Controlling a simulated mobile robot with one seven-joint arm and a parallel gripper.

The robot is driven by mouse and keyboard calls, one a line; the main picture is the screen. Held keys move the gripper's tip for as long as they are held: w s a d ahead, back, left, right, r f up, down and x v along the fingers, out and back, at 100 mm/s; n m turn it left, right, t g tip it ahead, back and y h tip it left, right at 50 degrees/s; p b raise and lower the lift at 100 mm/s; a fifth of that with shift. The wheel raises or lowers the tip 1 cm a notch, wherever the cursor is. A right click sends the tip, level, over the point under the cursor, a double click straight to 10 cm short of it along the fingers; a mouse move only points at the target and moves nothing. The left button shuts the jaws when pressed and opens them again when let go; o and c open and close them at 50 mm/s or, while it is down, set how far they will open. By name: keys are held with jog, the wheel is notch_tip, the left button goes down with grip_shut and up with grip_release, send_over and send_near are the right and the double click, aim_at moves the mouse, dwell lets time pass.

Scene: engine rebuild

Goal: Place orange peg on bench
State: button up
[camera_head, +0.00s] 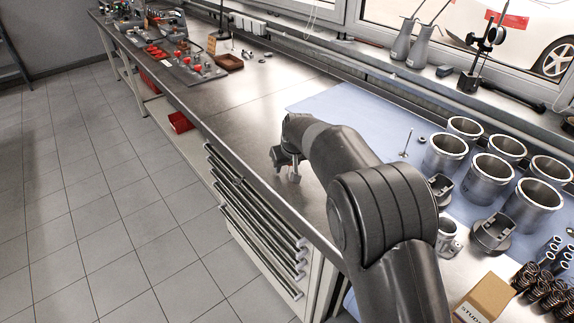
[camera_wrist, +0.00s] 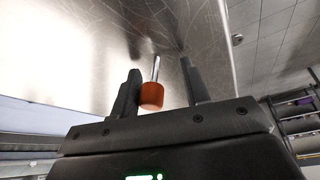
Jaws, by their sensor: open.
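The orange peg (camera_wrist: 151,95) shows between my gripper's two fingers in the wrist view. It has an orange cylindrical head and a thin silver shank that points toward the bench surface (camera_wrist: 105,50). My gripper (camera_wrist: 160,66) is open, with a clear gap between the peg and the right finger; the left finger is close to it. Whether the shank touches the bench is hard to tell. In the head view my gripper (camera_head: 286,170) is low over the near edge of the metal bench (camera_head: 240,115). I cannot make out the peg there.
A blue mat (camera_head: 340,105) with several metal cylinders (camera_head: 491,178) lies to the right. A rack with red-topped parts (camera_head: 190,62) and a small brown tray (camera_head: 229,62) stand at the far left. A cardboard box (camera_head: 487,300) is at lower right. The middle bench top is clear.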

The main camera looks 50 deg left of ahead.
jog(key=v, duration=1.2)
jog(key=shift+r, duration=0.2)
jog(key=w+d+r+m+t, duration=0.1)
jog(key=w+d+r+m, duration=0.2)
jog(key=d, duration=0.6)
jog(key=w+d+r, duration=0.4)
jog(key=d, duration=0.5)
jog(key=w+d+r+m+t, duration=0.1)
jog(key=w+d+r+m, duration=0.2)
jog(key=d, duration=0.6)
jog(key=d+r+m+t+h, duration=0.1)
jog(key=d+r+m+h, duration=0.15)
jog(key=d, duration=1.55)
jog(key=s+d+f+m+h, duration=0.1)
jog(key=s+d+f+m, duration=0.1)
jog(key=s+d, duration=0.6)
jog(key=s+d+f+m+t+h, duration=0.1)
jog(key=s+d+f+m, duration=0.2)
jog(key=s+d, duration=0.6)
jog(key=d+m, duration=0.1)
jog(key=d, duration=0.3)
jog(key=shift+s+d+f, duration=0.2)
jog(key=shift+d+f, duration=0.05)
jog(key=shift+d, duration=0.15)
